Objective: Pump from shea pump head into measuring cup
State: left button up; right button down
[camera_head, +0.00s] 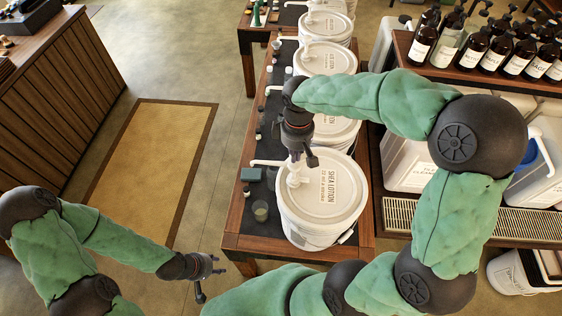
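The shea lotion bucket (325,202), white with a printed lid, stands at the near end of the wooden table. Its white pump head (293,180) rises from the lid's left part, and a spout (268,162) points left over the table edge strip. A small clear cup (260,211), which looks like the measuring cup, stands on the black mat left of the bucket. My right gripper (302,158) points down just above the pump head; whether it touches is unclear. My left gripper (207,280) is low at the left of the table, away from the cup, and looks empty.
More white pump buckets (325,59) line the table behind. A shelf with several brown bottles (472,52) stands at the right. Floor around the tan rug (150,160) is free.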

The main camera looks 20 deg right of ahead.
aim_at(295, 167)
jog(key=shift+f, duration=0.1)
jog(key=shift+f+b, duration=0.8)
jog(key=shift+f, duration=0.35)
jog(key=shift+s+f+b, duration=0.1)
jog(key=shift+f+b, duration=1.3)
jog(key=shift+f, duration=0.5)
jog(key=shift+r+p, duration=1.95)
jog(key=shift+r, duration=0.8)
jog(key=shift+f, duration=0.1)
